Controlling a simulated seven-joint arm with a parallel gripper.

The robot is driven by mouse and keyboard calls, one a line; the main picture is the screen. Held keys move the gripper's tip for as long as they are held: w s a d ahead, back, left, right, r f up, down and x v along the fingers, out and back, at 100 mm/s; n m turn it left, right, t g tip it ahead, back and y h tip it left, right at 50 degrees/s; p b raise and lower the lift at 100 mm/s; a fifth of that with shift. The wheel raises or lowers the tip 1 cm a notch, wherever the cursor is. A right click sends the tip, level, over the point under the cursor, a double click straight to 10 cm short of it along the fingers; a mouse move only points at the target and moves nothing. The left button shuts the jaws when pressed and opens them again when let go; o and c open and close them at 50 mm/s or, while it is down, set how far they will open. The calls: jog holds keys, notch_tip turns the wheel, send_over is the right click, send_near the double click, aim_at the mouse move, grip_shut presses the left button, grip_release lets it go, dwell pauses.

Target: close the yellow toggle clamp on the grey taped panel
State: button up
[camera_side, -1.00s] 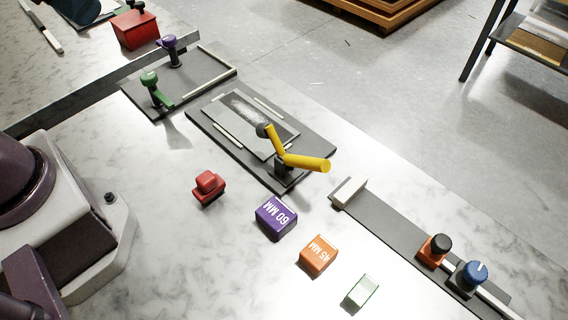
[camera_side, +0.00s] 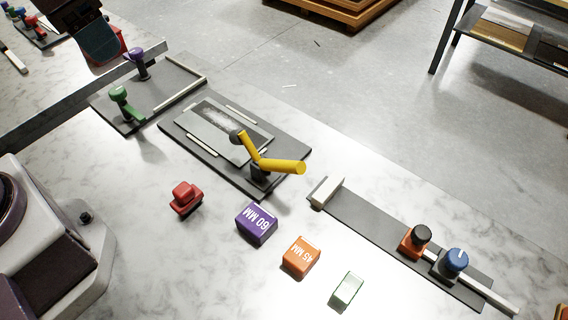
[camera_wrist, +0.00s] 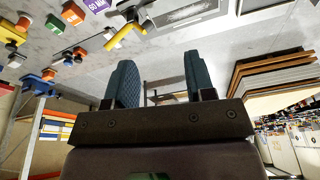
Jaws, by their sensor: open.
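The yellow toggle clamp (camera_side: 283,166) stands at the near right end of a dark base plate (camera_side: 290,150). Its handle sticks out to the right, and its yellow arm slants up-left to a black tip. The tip appears above the grey panel (camera_side: 225,146); contact cannot be told. The panel lies on the plate with pale tape strips along its edges. My gripper (camera_side: 98,45) is at the upper left, well away from the clamp. In the wrist view my gripper (camera_wrist: 158,80) is open and empty, with the yellow clamp (camera_wrist: 125,33) beyond the fingers at the top.
A frame plate with a green clamp (camera_side: 122,103) and a purple clamp (camera_side: 138,60) lies left of the panel, beside a metal rail (camera_side: 70,105). A red block (camera_side: 186,198), purple block (camera_side: 257,223) and orange block (camera_side: 301,257) stand in front. A stop strip (camera_side: 375,235) lies right.

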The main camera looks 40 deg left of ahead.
jog(key=w+d+f+m+g, duration=0.3)
jog(key=w+d+f+m, duration=0.3)
jog(key=w+d, duration=0.3)
jog(key=m+g, duration=0.2)
jog(key=m, duration=0.9)
send_near(289, 161)
jog(key=shift+y, duration=0.3)
jog(key=f, duration=0.3)
jog(key=s+f, duration=0.1)
jog(key=f, duration=0.3)
jog(key=s+f, duration=0.1)
jog(key=f, duration=0.3)
jog(key=shift+d+f, duration=0.1)
jog(key=shift+f, duration=0.05)
grip_shut()
